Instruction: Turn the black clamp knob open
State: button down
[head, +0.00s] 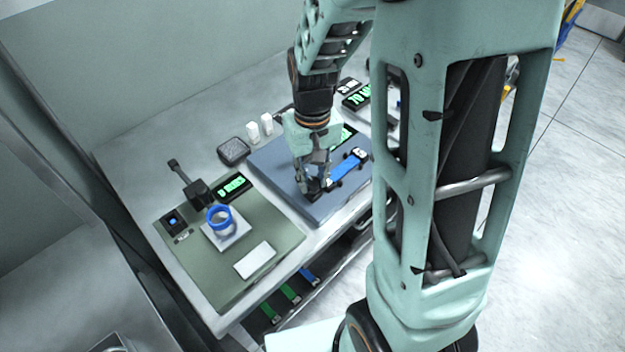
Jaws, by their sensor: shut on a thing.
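My gripper (313,181) is in the head view, pointing down over the blue-grey mat (272,163) on the table. Its fingers are shut at a small black part at the near edge of the mat, which looks like the black clamp knob (317,187). The fingers hide most of the knob, so I cannot tell how far it is turned. A blue webbing strip (347,167) runs from beside the fingers toward the upper right. A dark clamp piece with a white top (360,153) sits at the strip's far end.
A green mat (270,214) at the left holds a blue ring (219,218), a white card (255,260) and a green-lit display (232,187). A black mesh-topped box (233,151) and two white bottles (253,130) stand behind. My arm column blocks the right side.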

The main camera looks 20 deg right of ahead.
aim_at(313, 180)
jog(key=shift+n, duration=1.3)
jog(key=shift+b, duration=0.3)
jog(key=c, duration=1.7)
grip_release()
jog(key=shift+o, duration=0.2)
jog(key=shift+r, duration=0.15)
notch_tip(313, 180, up, 12)
jog(key=shift+w+f, duration=0.1)
jog(key=shift+f, duration=0.1)
